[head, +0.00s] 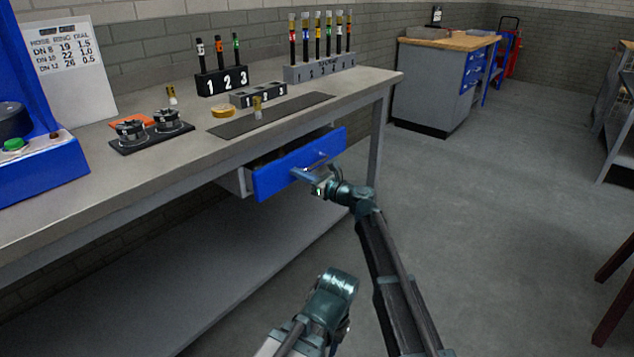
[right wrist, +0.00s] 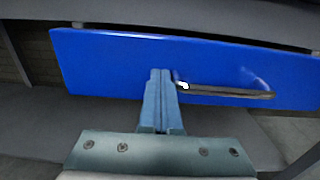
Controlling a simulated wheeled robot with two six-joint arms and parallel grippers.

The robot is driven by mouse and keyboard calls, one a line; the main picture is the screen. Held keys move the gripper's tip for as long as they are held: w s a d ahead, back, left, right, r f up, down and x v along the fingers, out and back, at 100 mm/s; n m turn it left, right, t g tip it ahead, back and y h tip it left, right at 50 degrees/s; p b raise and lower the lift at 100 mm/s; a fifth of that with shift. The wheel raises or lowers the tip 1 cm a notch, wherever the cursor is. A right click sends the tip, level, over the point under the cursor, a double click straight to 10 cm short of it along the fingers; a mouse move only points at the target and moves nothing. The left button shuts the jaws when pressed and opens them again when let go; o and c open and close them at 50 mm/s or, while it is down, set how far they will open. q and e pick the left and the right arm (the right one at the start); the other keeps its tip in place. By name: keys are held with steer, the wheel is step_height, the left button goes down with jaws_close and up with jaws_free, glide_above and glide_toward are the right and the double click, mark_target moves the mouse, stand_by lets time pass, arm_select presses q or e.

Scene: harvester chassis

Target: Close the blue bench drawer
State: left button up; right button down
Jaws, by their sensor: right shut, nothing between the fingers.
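The blue bench drawer (head: 275,179) sticks out from under the bench top in the head view, partly open, with its grey side and dark inside showing. Its blue front fills much of the right wrist view (right wrist: 110,65). A metal bar handle (right wrist: 225,92) runs across that front. My right gripper (right wrist: 160,75) is shut and empty, its fingertips at the drawer front just left of the handle; whether they touch cannot be told. In the head view the right gripper (head: 305,175) is at the front's middle. My left arm shows at the bottom, but its gripper is not visible.
The grey workbench (head: 215,150) carries a black rack of hoses (head: 223,82), a grey rack (head: 320,68), a dark mat (head: 275,116) and metal fittings on a black plate (head: 150,138). A bench leg (head: 376,140) stands right of the drawer. The floor (head: 490,220) to the right is clear.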

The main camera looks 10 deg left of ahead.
mark_target(288, 169)
steer(key=x, duration=0.4)
steer(key=shift+w+a, duration=0.1)
steer(key=shift+w, duration=0.05)
steer(key=shift+w+a+r, duration=0.1)
steer(key=shift+w+a, duration=0.05)
steer(key=shift+a, duration=0.05)
steer(key=shift+w, duration=0.1)
